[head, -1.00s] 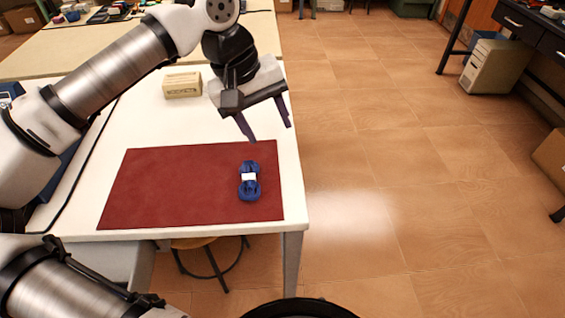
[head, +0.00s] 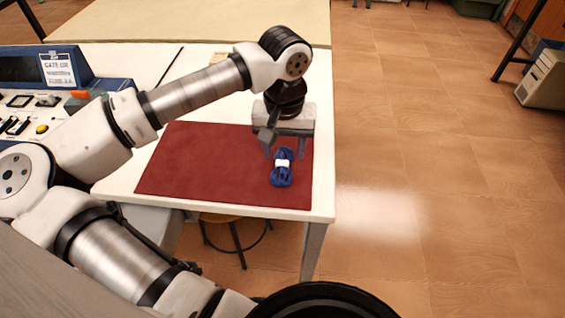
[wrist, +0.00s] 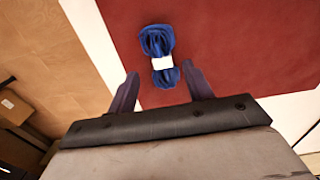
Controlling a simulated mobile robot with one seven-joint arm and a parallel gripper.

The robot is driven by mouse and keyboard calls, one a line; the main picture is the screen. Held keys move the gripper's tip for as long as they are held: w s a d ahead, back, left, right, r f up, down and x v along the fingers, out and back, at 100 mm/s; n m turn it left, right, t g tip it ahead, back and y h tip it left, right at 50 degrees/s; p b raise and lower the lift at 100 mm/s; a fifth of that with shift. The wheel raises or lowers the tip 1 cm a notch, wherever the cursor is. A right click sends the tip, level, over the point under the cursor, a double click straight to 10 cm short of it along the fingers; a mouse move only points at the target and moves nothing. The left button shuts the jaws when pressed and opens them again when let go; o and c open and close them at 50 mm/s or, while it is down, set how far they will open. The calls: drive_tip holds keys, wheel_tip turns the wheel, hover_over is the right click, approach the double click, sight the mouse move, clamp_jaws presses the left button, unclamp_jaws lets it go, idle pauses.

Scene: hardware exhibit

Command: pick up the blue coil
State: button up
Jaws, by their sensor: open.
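The blue coil (head: 281,174) is a bundle of blue cord with a white band around its middle. It lies on the dark red mat (head: 200,170) near the mat's right end, on the white table. My gripper (head: 286,154) is open and empty, pointing down just behind the coil in the head view. In the wrist view the coil (wrist: 158,45) lies beyond the fingertips, roughly in line with the gap between the two fingers of my gripper (wrist: 162,77). The coil's near end reaches close to that gap. I cannot tell the exact height of the fingers above the mat.
The white table's (head: 322,190) right edge is close to the coil, with open floor beyond. A blue control panel (head: 50,95) with switches stands at the left. A stool (head: 232,220) stands under the table.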

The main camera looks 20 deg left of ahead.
sight(282, 165)
drive_tip(key=f, duration=0.4)
drive_tip(key=shift+s+p, duration=0.3)
drive_tip(key=shift+p, duration=0.05)
drive_tip(key=c, duration=1.1)
